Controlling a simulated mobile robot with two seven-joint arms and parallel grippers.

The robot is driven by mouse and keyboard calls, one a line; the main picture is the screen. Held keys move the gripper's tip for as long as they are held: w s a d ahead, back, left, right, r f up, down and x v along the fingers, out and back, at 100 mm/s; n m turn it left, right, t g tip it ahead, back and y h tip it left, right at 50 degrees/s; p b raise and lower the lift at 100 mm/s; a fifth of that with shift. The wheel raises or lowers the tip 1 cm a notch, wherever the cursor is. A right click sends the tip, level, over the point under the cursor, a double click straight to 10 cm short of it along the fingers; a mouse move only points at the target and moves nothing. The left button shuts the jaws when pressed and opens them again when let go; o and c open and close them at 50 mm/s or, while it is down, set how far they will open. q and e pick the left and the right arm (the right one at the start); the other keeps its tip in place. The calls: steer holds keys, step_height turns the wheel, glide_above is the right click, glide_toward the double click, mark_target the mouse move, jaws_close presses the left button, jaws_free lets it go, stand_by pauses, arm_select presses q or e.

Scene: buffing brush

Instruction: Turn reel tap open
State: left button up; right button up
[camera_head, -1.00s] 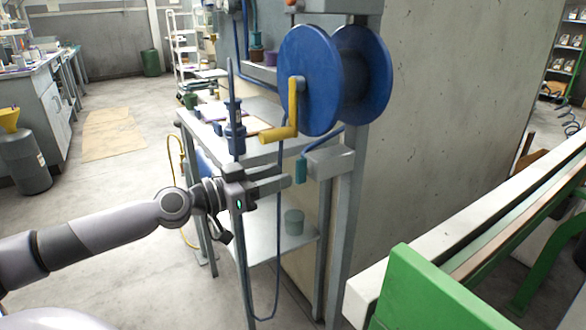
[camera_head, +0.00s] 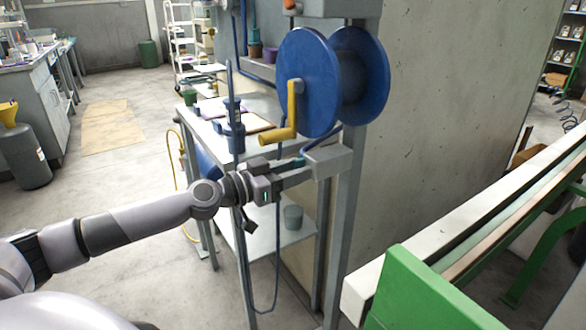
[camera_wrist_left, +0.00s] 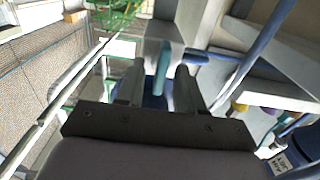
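The reel tap shows as a teal handle (camera_wrist_left: 163,66) in the left wrist view, on a grey box (camera_head: 328,160) below the blue reel (camera_head: 308,82). In the head view the tap is mostly hidden behind my left gripper (camera_head: 298,172). My left gripper reaches in from the left at the tap's height. In the left wrist view its two fingers (camera_wrist_left: 158,82) stand apart, with the teal handle between their tips and a visible gap on each side. I cannot tell whether either finger touches it. My right gripper is not in view.
A yellow crank (camera_head: 290,118) hangs from the reel above my gripper. A blue hose (camera_head: 277,265) loops down below. A grey workbench (camera_head: 205,125) with a blue clamp-like tool (camera_head: 235,130) stands behind. A green and white machine (camera_head: 420,290) is at right.

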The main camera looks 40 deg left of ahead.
arm_select(q)
jaws_close()
steer(key=shift+n, duration=0.3)
steer(key=shift+w+a+f+n+p, duration=0.15)
steer(key=shift+n+p, duration=1.05)
steer(key=shift+n, duration=3.1)
steer(key=shift+s+a+f+n+p, duration=0.15)
steer(key=shift+n+p, duration=1.05)
steer(key=shift+n, duration=3.1)
steer(key=shift+w, duration=0.1)
